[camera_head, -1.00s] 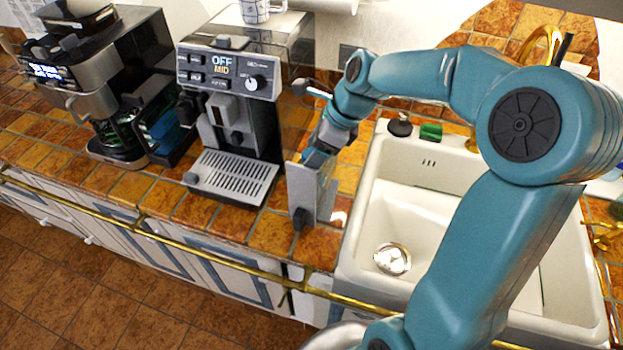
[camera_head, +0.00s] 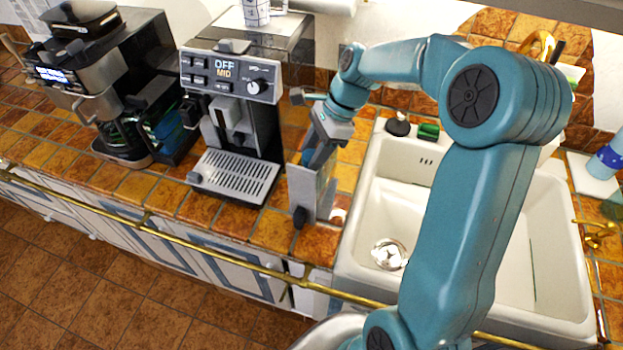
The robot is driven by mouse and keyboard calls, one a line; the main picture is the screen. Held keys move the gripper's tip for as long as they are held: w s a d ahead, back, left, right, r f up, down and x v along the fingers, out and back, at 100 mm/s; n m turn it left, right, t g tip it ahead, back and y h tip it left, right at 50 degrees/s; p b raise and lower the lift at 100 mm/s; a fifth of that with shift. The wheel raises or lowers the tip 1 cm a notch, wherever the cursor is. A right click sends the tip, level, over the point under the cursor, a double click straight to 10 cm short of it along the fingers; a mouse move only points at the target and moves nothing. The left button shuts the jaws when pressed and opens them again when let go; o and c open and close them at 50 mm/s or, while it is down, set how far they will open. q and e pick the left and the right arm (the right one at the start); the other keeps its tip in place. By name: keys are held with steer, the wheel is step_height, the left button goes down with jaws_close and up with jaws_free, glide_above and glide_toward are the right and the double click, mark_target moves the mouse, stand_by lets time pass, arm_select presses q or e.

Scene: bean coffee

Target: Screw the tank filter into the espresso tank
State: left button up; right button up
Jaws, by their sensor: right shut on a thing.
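The espresso tank (camera_head: 303,192), a tall grey, partly see-through container with a dark piece low on its front, stands upright on the counter between the espresso machine (camera_head: 236,130) and the sink. My right gripper (camera_head: 318,154) points down at the tank's open top, its grey fingers close together and reaching to or into the opening. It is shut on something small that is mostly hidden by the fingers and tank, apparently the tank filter. I cannot tell how deep the filter sits or whether it touches the threads. My left gripper is not in view.
A white sink (camera_head: 400,205) with a drain lies right of the tank. A second coffee machine (camera_head: 100,80) stands at the far left. A gold rail (camera_head: 215,254) runs along the counter front. A patterned cup (camera_head: 257,12) is on the espresso machine.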

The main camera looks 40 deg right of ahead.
steer(key=m+t, duration=0.1)
steer(key=m, duration=0.1)
steer(key=shift+s+f+m+h, duration=0.1)
steer(key=shift+m+h, duration=0.2)
steer(key=shift+h, duration=0.1)
steer(key=m, duration=0.1)
steer(key=m+t, duration=0.1)
steer(key=shift+s+a+m+h+p, duration=0.15)
steer(key=shift+m+h+p, duration=0.2)
steer(key=shift+m+h, duration=0.05)
steer(key=shift+m, duration=0.3)
steer(key=o, duration=1.1)
steer(key=shift+o, duration=0.2)
steer(key=shift+n+p, duration=0.35)
steer(key=shift+n, duration=0.55)
steer(key=n+g, duration=0.1)
steer(key=n, duration=0.1)
steer(key=n+g+y, duration=0.1)
steer(key=n, duration=0.1)
steer(key=shift+w+d+y, duration=0.2)
steer(key=shift+w+y, duration=0.1)
steer(key=shift+w, duration=0.05)
steer(key=shift+s, duration=0.1)
